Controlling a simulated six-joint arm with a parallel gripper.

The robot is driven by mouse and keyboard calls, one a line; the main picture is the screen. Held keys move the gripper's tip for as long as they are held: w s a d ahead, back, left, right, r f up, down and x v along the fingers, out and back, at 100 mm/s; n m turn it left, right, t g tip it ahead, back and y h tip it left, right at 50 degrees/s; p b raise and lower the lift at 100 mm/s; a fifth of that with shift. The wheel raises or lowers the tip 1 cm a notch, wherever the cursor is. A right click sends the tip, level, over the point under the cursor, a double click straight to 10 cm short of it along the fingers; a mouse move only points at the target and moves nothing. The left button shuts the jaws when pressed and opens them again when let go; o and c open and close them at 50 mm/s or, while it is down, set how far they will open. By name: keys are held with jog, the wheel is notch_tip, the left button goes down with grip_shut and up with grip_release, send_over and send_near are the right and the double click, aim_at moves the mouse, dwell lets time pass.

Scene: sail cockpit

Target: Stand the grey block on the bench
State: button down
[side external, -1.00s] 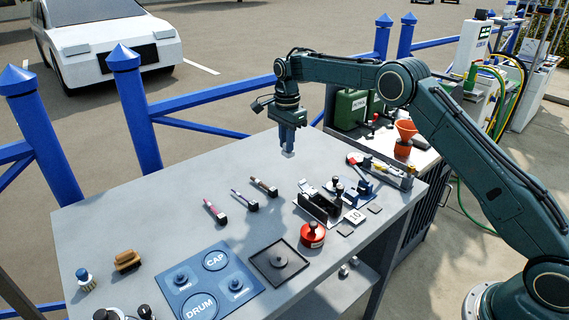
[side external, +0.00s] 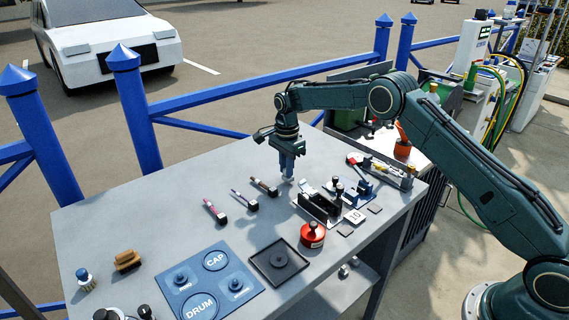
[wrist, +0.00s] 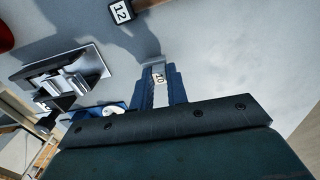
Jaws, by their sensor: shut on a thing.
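My gripper (side external: 288,176) is shut on the grey block and points straight down over the far part of the bench (side external: 135,210). In the side view only a small pale end of the grey block (side external: 290,181) shows below the fingertips. It is at or just above the bench top; I cannot tell whether it touches.
A dark slotted holder (side external: 320,207) stands close to the right of my gripper, with a red round part (side external: 312,235) nearer. Several handled pieces (side external: 264,187) lie to the left. A blue board (side external: 208,281) and a black tray (side external: 279,262) lie in front. Bare bench lies to the left.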

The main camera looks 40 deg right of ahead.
jog(key=shift+f, duration=0.4)
jog(key=shift+f, duration=0.1)
jog(key=c, duration=1.4)
grip_release()
notch_tip(320, 180, up, 12)
jog(key=shift+r, duration=0.15)
